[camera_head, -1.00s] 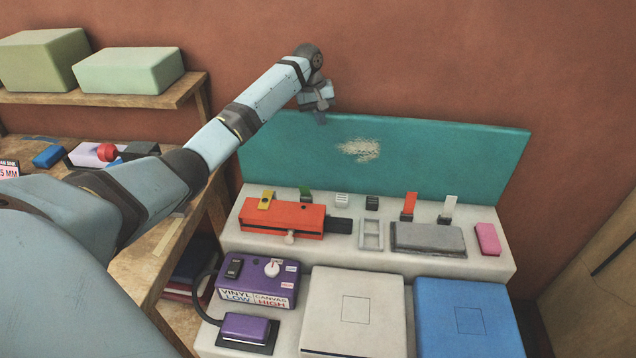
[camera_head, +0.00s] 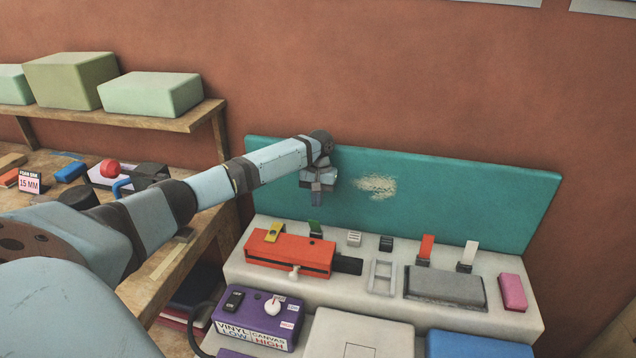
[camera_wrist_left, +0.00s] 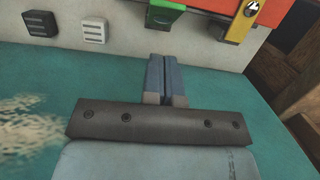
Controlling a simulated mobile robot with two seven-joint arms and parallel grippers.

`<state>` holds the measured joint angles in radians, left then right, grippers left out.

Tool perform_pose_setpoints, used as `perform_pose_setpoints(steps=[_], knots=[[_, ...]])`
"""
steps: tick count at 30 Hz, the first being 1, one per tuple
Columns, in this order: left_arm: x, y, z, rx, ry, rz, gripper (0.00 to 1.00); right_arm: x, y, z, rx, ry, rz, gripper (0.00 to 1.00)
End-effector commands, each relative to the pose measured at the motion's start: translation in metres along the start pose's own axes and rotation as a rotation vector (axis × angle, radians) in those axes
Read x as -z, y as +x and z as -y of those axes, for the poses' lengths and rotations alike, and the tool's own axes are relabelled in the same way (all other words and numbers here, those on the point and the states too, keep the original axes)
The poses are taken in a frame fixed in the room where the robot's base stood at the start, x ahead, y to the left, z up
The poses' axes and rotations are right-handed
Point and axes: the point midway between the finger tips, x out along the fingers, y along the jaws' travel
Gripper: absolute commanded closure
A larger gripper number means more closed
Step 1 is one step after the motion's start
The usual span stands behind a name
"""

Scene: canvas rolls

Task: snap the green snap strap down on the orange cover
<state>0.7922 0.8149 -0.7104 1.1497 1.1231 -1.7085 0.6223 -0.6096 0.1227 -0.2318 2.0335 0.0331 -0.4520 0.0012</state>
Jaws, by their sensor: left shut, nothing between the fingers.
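The orange cover (camera_head: 288,254) is a long block on the pale bench step, with a white knob on its front. The green snap strap (camera_head: 315,228) stands raised behind the cover's right part, above a dark base. It also shows at the top of the left wrist view (camera_wrist_left: 165,18). My left gripper (camera_head: 317,201) points down just above and behind the green strap, in front of the teal panel. In the left wrist view its blue-grey fingers (camera_wrist_left: 165,60) are together with nothing between them, apart from the strap. My right gripper is out of view.
A yellow strap (camera_head: 275,232) is beside the green one on the left. White (camera_head: 354,239) and black (camera_head: 386,243) small blocks are to its right. The teal panel (camera_head: 450,200) rises close behind the gripper. A purple control box (camera_head: 257,318) stands in front.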

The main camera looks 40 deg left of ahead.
Motion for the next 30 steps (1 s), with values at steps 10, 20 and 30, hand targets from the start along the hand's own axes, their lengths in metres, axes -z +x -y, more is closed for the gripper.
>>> perform_pose_setpoints(steps=[10,20,30], knots=[[-0.028,0.018,0.001,0.001,0.002,-0.002,1.0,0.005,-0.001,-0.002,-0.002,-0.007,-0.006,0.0],[-0.029,0.019,0.0,0.001,0.001,-0.002,1.0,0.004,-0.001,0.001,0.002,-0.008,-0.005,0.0],[-0.024,0.016,0.009,0.002,0.0,-0.044,1.0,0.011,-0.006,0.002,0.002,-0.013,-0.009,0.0]])
